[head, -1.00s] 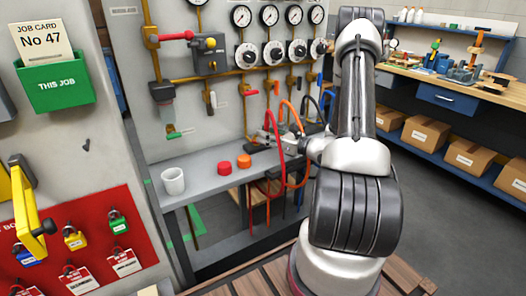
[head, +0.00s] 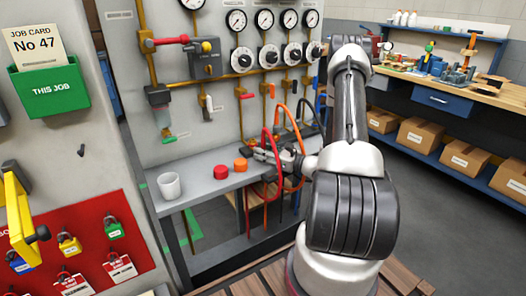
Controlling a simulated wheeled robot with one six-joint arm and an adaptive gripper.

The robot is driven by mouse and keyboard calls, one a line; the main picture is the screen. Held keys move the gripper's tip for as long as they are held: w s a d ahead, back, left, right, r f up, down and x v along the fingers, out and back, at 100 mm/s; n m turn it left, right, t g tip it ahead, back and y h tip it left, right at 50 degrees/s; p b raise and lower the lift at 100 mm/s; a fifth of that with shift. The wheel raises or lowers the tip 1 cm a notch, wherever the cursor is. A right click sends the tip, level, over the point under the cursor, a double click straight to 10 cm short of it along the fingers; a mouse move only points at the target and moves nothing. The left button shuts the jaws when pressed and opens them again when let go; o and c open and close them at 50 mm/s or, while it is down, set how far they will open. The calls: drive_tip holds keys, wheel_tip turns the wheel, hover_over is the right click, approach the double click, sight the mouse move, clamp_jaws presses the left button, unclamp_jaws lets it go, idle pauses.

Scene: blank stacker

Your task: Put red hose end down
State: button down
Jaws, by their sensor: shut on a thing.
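My gripper (head: 262,156) is low over the right part of the shelf (head: 205,184), beside the red hose loop. It is shut on the red hose, as far as I can tell; the held end is small and partly hidden by the fingers. I cannot tell whether that end touches the shelf.
A red cap (head: 221,172) and an orange cap (head: 240,165) stand on the shelf just left of my gripper. A white cup (head: 169,187) stands farther left. A black hose (head: 313,108) hangs behind. Gauges and valves line the panel.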

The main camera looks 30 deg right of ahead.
drive_tip(key=c, duration=1.1)
unclamp_jaws()
drive_tip(key=shift+c, duration=0.2)
